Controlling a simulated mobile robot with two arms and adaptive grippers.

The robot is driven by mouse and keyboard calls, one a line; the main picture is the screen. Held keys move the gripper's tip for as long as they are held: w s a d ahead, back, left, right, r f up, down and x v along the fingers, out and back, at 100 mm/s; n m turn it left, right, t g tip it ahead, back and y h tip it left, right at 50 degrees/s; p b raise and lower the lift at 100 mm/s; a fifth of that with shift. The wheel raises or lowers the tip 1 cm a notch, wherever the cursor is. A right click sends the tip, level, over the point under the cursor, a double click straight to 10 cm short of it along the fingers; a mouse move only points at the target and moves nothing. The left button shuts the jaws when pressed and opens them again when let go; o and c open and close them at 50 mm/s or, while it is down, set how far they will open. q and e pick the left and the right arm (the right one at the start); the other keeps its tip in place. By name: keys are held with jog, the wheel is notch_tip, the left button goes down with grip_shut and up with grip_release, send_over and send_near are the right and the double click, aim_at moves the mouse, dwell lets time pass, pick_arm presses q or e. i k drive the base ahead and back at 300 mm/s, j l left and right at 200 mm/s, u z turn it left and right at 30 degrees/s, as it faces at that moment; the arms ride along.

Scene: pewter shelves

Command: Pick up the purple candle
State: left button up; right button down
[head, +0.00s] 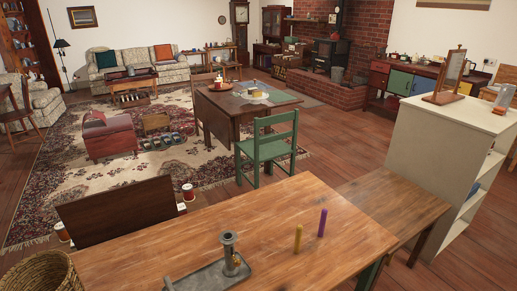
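The purple candle (322,222) stands upright on the wooden table (345,245) in the foreground, toward its right part. A yellow candle (298,238) stands upright just left of it, with a small gap between them. Neither of my grippers shows in the head view.
A grey metal candle holder on a tray (207,277) stands left of the candles. A wicker basket (42,274) is at the lower left. A green chair (268,148) stands behind the table, and a pale shelf unit (445,150) at the right. The tabletop around the candles is clear.

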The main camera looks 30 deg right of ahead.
aim_at(324, 212)
jog(key=z, duration=1.4)
